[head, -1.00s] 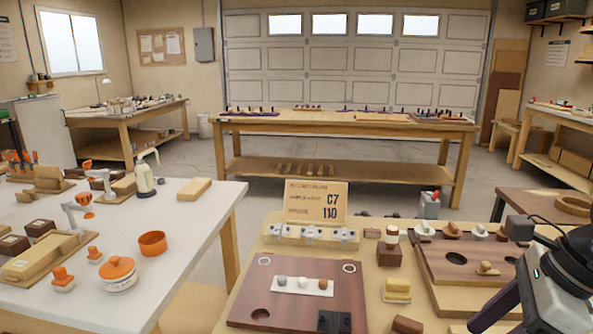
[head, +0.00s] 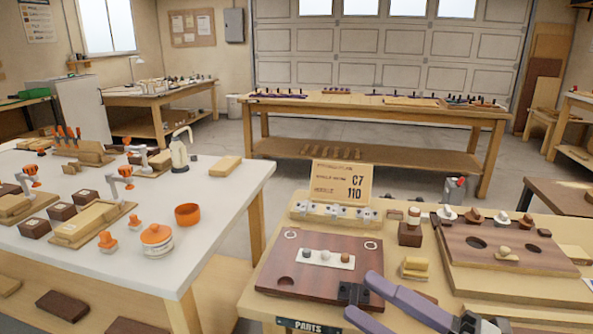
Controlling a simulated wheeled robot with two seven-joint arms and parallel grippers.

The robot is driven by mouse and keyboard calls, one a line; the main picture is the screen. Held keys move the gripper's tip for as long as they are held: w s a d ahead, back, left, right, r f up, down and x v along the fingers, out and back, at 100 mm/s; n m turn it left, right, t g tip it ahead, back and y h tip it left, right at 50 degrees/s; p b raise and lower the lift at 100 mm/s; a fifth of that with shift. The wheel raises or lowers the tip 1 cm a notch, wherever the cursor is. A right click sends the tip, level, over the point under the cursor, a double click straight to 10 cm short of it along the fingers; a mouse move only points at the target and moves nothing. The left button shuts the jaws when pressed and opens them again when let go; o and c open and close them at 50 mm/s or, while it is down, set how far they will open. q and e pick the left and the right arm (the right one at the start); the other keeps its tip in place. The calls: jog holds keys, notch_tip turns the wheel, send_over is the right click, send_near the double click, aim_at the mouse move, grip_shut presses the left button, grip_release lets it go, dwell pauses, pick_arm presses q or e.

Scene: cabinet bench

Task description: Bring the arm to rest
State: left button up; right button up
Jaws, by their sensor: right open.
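My right gripper (head: 362,296) comes in from the lower right in the head view, with two purple fingers spread apart and nothing between them. Its fingertips show in front of the near right corner of the dark brown board (head: 318,278), by a small black block (head: 352,293). I cannot tell whether a finger touches the block. My left gripper is not in view.
A lighter wooden board (head: 492,255) with round holes and knobs lies at right. A yellow block (head: 415,268) sits between the boards. A C7 110 sign (head: 340,183) stands behind. The white table (head: 215,225) at left holds an orange-lidded jar (head: 157,240) and clamps.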

jog(key=d+f+m+t+h, duration=0.25)
jog(key=f+m+h, duration=0.35)
jog(key=f+m, duration=0.35)
jog(key=d+f+m+t+h, duration=0.2)
jog(key=d+f+m+h, duration=0.3)
jog(key=f+m, duration=0.4)
jog(key=s+a+f+m+g+h, duration=0.1)
jog(key=s+f+m+g+h, duration=0.1)
jog(key=s+f, duration=0.4)
jog(key=s+a+f+m+g+h, duration=0.1)
jog(key=s+f+m+g, duration=0.3)
jog(key=f, duration=0.6)
jog(key=s+m+h, duration=0.1)
jog(key=s+m, duration=0.1)
jog(key=s, duration=0.1)
jog(key=shift+a+f+g+p, duration=0.25)
jog(key=shift+a+g+p, duration=0.1)
jog(key=shift+p, duration=0.05)
jog(key=shift+m, duration=0.25)
